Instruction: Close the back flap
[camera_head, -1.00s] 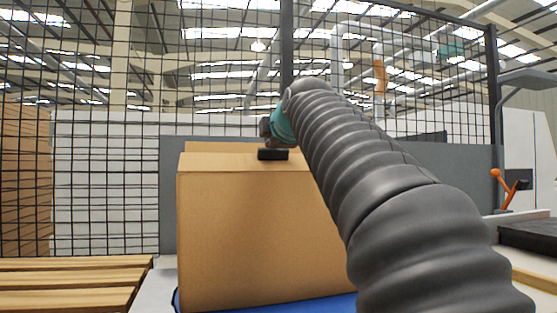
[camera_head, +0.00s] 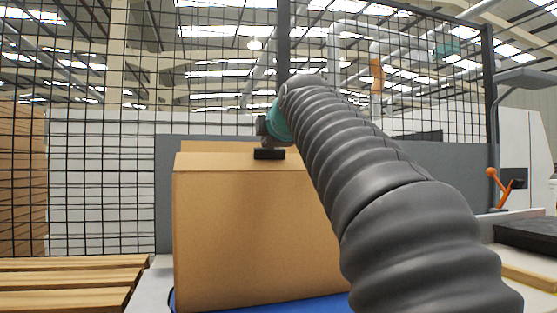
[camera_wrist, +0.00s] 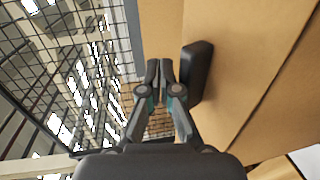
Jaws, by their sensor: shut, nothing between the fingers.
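The cardboard box (camera_head: 250,235) stands upright in the head view. A strip of cardboard, apparently the back flap (camera_head: 225,146), shows above the far side of its top; its exact angle is unclear. My gripper is mostly hidden behind my arm in the head view. A small black block (camera_head: 269,154) is at the box's top, and a dark block also shows right beside the fingers in the wrist view (camera_wrist: 195,72).
The box stands on a blue surface (camera_head: 300,304). Wooden slats (camera_head: 75,278) lie at the left. A grey panel (camera_head: 164,195) and a wire mesh fence (camera_head: 100,120) stand behind. A machine with an orange lever (camera_head: 498,185) is at the right.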

